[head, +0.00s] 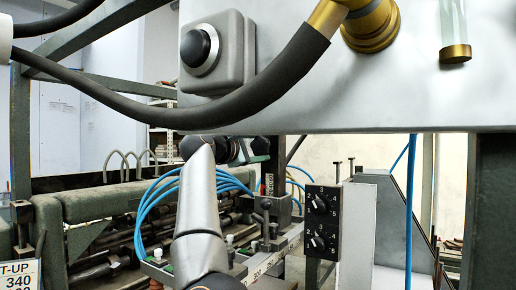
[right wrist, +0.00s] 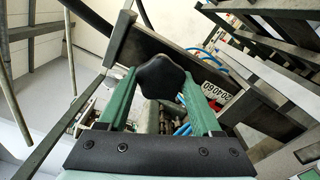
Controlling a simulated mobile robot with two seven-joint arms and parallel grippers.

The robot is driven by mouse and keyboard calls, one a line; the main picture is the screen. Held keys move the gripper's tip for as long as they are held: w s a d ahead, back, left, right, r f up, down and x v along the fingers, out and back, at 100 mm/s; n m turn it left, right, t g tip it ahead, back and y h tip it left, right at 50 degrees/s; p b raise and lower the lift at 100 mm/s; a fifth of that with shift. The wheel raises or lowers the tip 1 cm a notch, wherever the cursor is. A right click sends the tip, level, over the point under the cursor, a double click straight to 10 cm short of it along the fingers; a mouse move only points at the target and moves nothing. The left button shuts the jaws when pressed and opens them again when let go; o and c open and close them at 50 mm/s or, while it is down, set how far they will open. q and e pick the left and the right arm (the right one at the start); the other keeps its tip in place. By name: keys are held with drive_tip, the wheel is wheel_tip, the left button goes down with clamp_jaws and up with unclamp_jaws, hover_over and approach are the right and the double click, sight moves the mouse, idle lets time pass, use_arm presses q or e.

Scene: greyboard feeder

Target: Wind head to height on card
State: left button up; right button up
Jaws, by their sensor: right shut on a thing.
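The set-up card (head: 20,275) is cut off at the lower left of the head view; "T-UP" and "340" can be read on it, the line below is cut. A black lobed knob (right wrist: 160,77) sits between the green fingers of my right gripper (right wrist: 158,95) in the right wrist view. The gripper is shut on it. In the head view my right gripper (head: 259,147) is small and partly hidden behind its own wrist, beneath the large grey housing. A numbered scale (right wrist: 215,92) stands just right of the knob in the wrist view; its pointer cannot be made out. My left gripper is out of view.
The grey housing (head: 300,100) with a black push button (head: 199,47) hangs over the upper head view, with a thick dark hose across it. Blue hoses (head: 150,215) loop left of my arm. A black two-dial box (head: 322,220) stands to the right.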

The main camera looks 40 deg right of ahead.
drive_tip(key=shift+m, duration=0.5)
drive_tip(key=o, duration=1.4)
drive_tip(key=shift+n, duration=0.3)
